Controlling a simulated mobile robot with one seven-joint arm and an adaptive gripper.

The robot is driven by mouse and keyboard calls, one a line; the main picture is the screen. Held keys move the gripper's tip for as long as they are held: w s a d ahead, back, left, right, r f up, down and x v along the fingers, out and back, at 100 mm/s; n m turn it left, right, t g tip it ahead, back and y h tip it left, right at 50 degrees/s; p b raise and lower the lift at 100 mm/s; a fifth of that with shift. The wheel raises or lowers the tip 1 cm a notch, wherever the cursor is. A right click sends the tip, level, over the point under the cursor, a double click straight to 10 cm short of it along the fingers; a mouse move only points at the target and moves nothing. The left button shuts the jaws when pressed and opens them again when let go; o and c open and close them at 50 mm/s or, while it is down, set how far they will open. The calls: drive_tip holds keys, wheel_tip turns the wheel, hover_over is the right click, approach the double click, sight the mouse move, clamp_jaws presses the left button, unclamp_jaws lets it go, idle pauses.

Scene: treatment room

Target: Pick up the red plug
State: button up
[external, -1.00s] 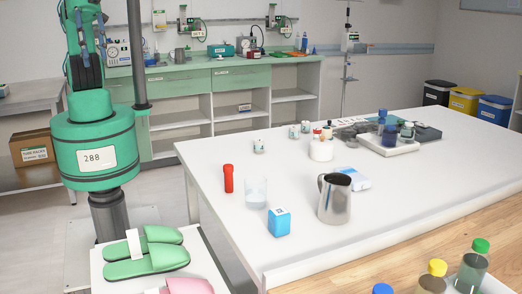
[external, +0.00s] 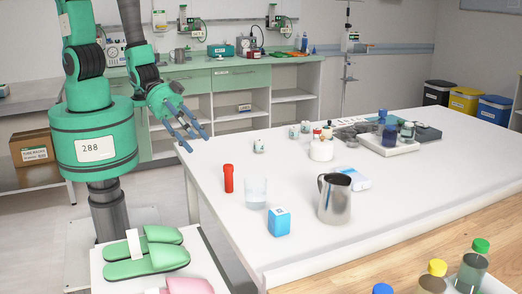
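A red cylindrical object (external: 228,178), which looks like the red plug, stands upright near the left edge of the white table (external: 300,255). My gripper (external: 191,137) is at the table's back left corner, up and to the left of the red object and apart from it. Its fingers are spread, point down to the right, and hold nothing.
A clear beaker (external: 256,193) stands just right of the red object. A blue box (external: 279,222) and a metal jug (external: 335,199) are further right. Several small white jars and a tray (external: 385,146) of bottles stand further back. The table's front left is clear.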

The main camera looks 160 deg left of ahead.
drive_tip(key=s+a+f+n+t+y, duration=0.1)
drive_tip(key=s+a+f, duration=0.1)
drive_tip(key=s+f, duration=0.2)
drive_tip(key=shift+s+a+f+p, duration=0.2)
drive_tip(key=shift+s+f+p, duration=0.15)
drive_tip(key=shift+f, duration=0.55)
drive_tip(key=b, duration=0.1)
approach(228, 192)
drive_tip(key=shift+w+a+r, duration=0.45)
drive_tip(key=shift+w+r, duration=0.2)
drive_tip(key=shift+w, duration=0.2)
drive_tip(key=shift+w+a+r, duration=0.45)
drive_tip(key=shift+w+r, duration=0.2)
drive_tip(key=shift+w, duration=0.25)
drive_tip(key=shift+b+x, duration=0.45)
drive_tip(key=shift+x, duration=2.15)
drive_tip(key=c, duration=0.5)
